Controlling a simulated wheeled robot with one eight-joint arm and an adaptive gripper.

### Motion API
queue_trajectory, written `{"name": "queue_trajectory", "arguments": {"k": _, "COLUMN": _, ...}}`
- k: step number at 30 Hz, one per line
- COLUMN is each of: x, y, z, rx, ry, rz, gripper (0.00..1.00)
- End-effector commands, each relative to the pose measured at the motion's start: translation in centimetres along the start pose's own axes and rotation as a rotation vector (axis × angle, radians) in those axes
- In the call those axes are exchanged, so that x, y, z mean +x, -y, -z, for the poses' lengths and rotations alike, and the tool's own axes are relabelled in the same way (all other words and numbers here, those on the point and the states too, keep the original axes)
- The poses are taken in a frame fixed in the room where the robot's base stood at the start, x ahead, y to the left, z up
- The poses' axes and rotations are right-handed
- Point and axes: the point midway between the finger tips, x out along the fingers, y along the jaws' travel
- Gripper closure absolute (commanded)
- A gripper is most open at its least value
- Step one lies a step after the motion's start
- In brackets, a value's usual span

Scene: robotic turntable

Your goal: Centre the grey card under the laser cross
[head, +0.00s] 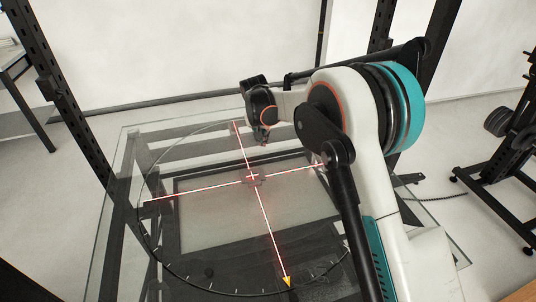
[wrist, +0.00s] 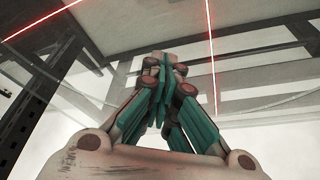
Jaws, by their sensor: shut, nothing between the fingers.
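Red laser lines cross over a round glass turntable (head: 170,262), and the bright crossing (head: 253,177) lies near its middle. I cannot make out the card there.
A yellow arrow marker (head: 288,281) sits at the disc's near rim. The clear glass table (head: 112,225) shows its dark frame underneath. Dark perforated uprights (head: 60,100) stand behind left, and a black rack (head: 497,155) stands at right. The disc's left side is free.

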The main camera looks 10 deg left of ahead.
Motion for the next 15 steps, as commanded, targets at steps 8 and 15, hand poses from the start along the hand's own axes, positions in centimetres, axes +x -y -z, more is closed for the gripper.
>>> {"name": "queue_trajectory", "arguments": {"k": 8, "x": 3.3, "y": 0.1, "z": 0.0, "rx": -0.009, "ry": -0.001, "rz": 0.000, "gripper": 1.00}}
{"name": "queue_trajectory", "arguments": {"k": 15, "x": 7.7, "y": 0.0, "z": 0.0, "rx": -0.007, "ry": -0.001, "rz": 0.000, "gripper": 1.00}}
